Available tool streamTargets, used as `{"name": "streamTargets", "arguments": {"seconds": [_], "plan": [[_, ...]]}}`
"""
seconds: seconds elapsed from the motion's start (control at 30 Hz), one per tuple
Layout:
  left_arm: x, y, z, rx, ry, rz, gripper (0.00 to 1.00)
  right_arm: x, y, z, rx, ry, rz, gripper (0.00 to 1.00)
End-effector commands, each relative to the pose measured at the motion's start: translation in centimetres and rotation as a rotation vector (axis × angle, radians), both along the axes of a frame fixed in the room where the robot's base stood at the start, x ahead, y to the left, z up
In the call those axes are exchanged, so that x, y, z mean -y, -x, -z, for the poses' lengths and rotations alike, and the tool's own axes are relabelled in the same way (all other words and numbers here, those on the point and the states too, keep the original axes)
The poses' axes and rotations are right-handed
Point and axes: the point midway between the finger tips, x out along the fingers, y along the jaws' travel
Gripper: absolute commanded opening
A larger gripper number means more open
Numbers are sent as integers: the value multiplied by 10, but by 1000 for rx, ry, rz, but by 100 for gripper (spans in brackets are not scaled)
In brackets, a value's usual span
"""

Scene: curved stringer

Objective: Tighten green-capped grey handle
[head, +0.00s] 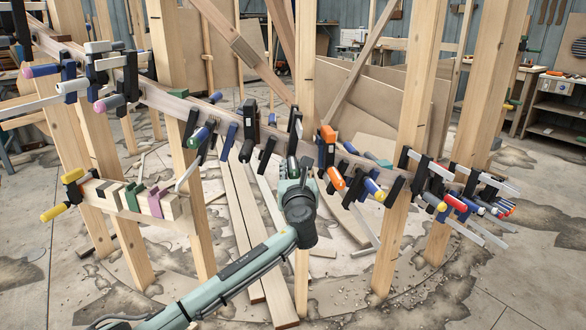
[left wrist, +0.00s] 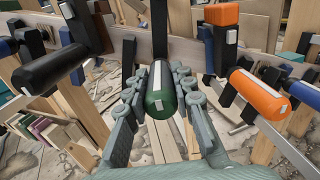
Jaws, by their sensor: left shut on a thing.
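The green-capped handle (left wrist: 160,90) points toward the camera in the left wrist view, its dark green end facing me with a pale stripe along its top. My left gripper (left wrist: 158,88) has its ribbed fingers on both sides of this handle and is shut on it. In the head view my left gripper (head: 296,178) reaches up from below to the clamp at the middle of the curved wooden stringer and largely hides the handle. The handle's grey body is hard to make out. My right gripper is in neither view.
An orange-handled clamp (head: 331,162) sits close to the right of my gripper, also near in the left wrist view (left wrist: 258,92). A black-handled clamp (left wrist: 50,70) is close on the left. Wooden posts (head: 411,150) stand around. More clamps line the stringer (head: 160,98).

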Motion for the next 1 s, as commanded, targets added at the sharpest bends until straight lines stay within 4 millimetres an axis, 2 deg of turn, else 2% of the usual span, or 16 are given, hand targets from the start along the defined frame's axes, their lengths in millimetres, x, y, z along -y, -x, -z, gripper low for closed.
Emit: {"name": "streamTargets", "arguments": {"seconds": [0.53, 0.57, 0.7, 1.0], "plan": [[0, 0, 1, -3, -28, -1, 0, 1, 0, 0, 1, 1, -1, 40], [0, 0, 1, -3, -28, -1, 27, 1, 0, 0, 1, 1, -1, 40], [0, 0, 1, -3, -27, 0, 44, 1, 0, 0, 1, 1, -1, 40], [0, 1, 0, -2, -25, 0, 45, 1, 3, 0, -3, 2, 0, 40]]}}
